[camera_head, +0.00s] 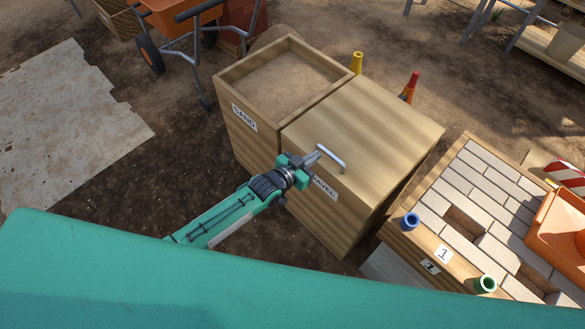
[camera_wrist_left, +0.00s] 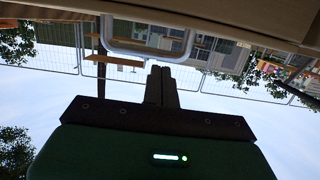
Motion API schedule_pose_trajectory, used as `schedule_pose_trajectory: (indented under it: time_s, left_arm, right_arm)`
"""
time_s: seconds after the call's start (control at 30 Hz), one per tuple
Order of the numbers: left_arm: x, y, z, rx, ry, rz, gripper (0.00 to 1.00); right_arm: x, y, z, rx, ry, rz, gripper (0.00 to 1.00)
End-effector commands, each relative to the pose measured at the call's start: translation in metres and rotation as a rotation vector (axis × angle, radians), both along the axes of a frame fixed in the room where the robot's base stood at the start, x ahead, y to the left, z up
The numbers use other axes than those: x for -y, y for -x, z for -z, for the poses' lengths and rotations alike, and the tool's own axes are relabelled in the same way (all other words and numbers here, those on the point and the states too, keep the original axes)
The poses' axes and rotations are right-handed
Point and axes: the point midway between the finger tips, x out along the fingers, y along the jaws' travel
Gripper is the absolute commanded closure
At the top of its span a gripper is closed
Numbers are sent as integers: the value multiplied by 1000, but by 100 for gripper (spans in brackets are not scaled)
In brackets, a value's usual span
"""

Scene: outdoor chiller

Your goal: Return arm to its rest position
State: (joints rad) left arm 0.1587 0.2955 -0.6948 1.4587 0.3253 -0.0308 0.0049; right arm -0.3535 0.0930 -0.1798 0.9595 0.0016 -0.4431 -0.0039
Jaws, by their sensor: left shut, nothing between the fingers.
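My left arm (camera_head: 225,212) reaches from the lower left to the front of the wooden gravel box. My left gripper (camera_head: 314,158) is shut and empty, its fingertips close to the metal handle (camera_head: 331,158) at the lid's front edge. In the left wrist view the shut fingers (camera_wrist_left: 161,86) point at the handle (camera_wrist_left: 150,47), which appears just beyond them. I cannot tell whether they touch it. The gravel box's lid (camera_head: 370,120) is closed, and the gripper partly hides its front label (camera_head: 324,187). My right gripper is not in view.
An open sand box (camera_head: 285,82) stands left of the gravel box. Two cones (camera_head: 356,62) (camera_head: 409,87) stand behind. An orange wheelbarrow (camera_head: 180,15) stands behind left.

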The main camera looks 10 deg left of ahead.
Motion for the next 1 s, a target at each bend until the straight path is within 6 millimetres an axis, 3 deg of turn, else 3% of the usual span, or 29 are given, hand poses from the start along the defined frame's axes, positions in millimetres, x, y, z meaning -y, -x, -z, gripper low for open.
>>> schedule_pose_trajectory:
  time_s: [0.1,0.3,0.5,0.8,0.9,1.0]
  left_arm:
    - [-17,24,-3,-3,-2,1,100]
    - [-37,52,-13,-3,-2,1,100]
    - [-47,65,-18,-1,-1,0,100]
    - [-49,67,-19,-1,-1,-1,100]
    - [-55,67,-7,-22,-17,-17,100]
    - [-73,69,29,-89,-61,-66,100]
  right_arm:
    - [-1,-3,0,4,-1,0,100]
    - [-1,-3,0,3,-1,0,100]
    - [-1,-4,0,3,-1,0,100]
    - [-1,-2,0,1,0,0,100]
    - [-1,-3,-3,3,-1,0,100]
    - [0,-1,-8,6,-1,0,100]
